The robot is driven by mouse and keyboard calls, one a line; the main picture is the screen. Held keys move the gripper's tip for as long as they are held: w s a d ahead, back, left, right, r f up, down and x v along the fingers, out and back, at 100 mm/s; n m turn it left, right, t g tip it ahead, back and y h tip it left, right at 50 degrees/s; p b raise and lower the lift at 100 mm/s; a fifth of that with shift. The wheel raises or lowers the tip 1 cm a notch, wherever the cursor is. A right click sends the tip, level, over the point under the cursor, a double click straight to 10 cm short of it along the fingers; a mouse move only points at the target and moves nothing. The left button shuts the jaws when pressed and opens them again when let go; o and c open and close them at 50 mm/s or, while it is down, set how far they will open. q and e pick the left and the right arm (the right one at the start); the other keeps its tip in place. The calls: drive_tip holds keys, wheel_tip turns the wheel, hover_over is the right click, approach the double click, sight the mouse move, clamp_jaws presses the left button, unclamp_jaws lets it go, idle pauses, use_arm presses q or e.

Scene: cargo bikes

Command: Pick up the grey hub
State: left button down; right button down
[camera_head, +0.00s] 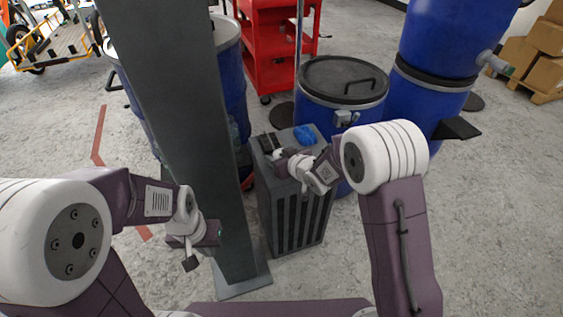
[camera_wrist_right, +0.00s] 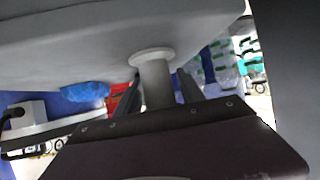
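The grey hub (camera_wrist_right: 156,84), a pale cylinder with a wider flange, stands with its flange against a broad grey surface, apparently the top of the grey slatted bin (camera_head: 297,219). The right wrist view looks upside down. My right gripper (camera_wrist_right: 160,92) has one dark finger on each side of the hub, with narrow gaps visible. In the head view my right gripper (camera_head: 284,163) is over the bin top and mostly covers the hub. My left gripper (camera_head: 191,255) hangs low at the left, away from the bin; its fingers are too unclear to read.
A blue cloth (camera_head: 305,135) and a dark item (camera_head: 268,142) lie on the bin top. A lidded blue drum (camera_head: 342,92) is close behind. A tall grey post (camera_head: 190,130) stands left of the bin. A red cart (camera_head: 268,50) is further back.

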drive_tip(key=shift+r, duration=0.1)
wheel_tip(320, 180, up, 28)
drive_tip(key=p, duration=1.7)
drive_tip(key=shift+p, duration=0.35)
